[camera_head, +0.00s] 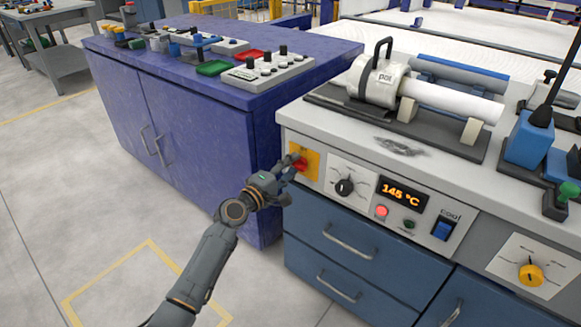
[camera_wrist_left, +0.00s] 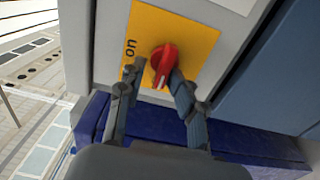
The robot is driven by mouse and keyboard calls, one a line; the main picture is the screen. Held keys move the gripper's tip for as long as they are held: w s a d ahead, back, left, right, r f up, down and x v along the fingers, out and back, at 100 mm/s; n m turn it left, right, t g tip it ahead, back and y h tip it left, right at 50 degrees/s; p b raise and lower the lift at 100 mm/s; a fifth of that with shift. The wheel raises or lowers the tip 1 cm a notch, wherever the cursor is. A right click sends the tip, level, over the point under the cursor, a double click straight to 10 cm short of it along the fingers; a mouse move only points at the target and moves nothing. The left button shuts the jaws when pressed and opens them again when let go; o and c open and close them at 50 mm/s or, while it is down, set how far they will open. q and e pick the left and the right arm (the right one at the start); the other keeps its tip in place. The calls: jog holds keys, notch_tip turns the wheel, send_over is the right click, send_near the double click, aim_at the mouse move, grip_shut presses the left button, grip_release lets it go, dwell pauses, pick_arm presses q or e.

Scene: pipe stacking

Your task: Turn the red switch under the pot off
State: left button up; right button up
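My left gripper (camera_head: 290,168) is at the switch. In the wrist view its fingertips (camera_wrist_left: 156,74) stand apart, one on each side of the knob. The right finger overlaps the knob's edge; a small gap shows at the left finger. Firm contact cannot be told. My right gripper is not in view.
Right of the switch are a black dial (camera_head: 345,187), a display reading 145 °C (camera_head: 402,195), a lit red button (camera_head: 381,211) and a blue "Cool" rocker (camera_head: 443,228). Blue drawers (camera_head: 345,250) lie below. A purple cabinet (camera_head: 190,130) stands at left. The floor at lower left is clear.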

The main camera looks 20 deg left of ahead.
pick_arm(q)
jog(key=shift+s, duration=0.1)
jog(key=v, duration=1.2)
